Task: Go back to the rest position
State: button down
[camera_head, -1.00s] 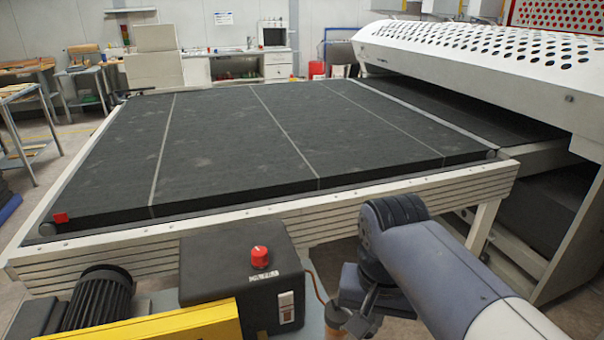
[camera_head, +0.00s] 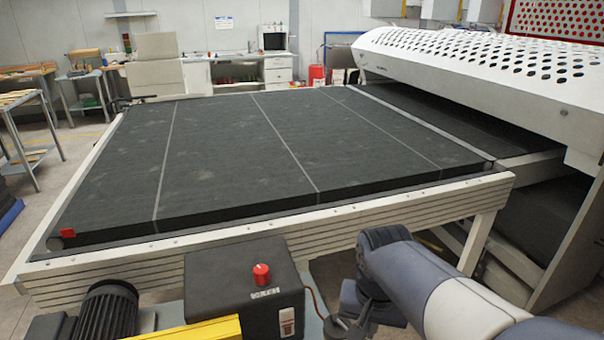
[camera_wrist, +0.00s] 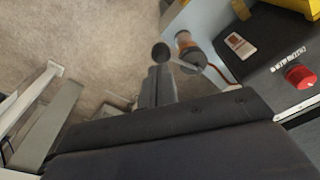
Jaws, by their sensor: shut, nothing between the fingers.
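My arm (camera_head: 425,285) reaches in from the lower right in the head view, bent in front of the machine's frame. Its lower end is partly cut off by the bottom edge there. In the wrist view my gripper (camera_wrist: 159,82) is shut and empty, with grey floor behind it. An orange-brown cylinder (camera_wrist: 187,43) shows beside it, apart from the fingers as far as I can tell. The control box (camera_head: 246,283) with its red knob (camera_head: 261,273) stands left of my arm; the knob also shows in the wrist view (camera_wrist: 299,76).
The wide dark conveyor (camera_head: 270,145) fills the middle, edged by a pale ribbed frame (camera_head: 410,209). A white perforated hood (camera_head: 480,75) stands at the right. A black motor (camera_head: 108,310) and yellow bar (camera_head: 195,330) are at the lower left.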

jog(key=s+d+f+n+t+y+b, duration=0.3)
jog(key=s+d+f+t+y+b, duration=0.2)
jog(key=b, duration=1.7)
jog(key=shift+s+d+f+n+y, duration=0.4)
jog(key=shift+d+f+y, duration=0.75)
jog(key=shift+d, duration=1.6)
jog(key=shift+f+h, duration=0.25)
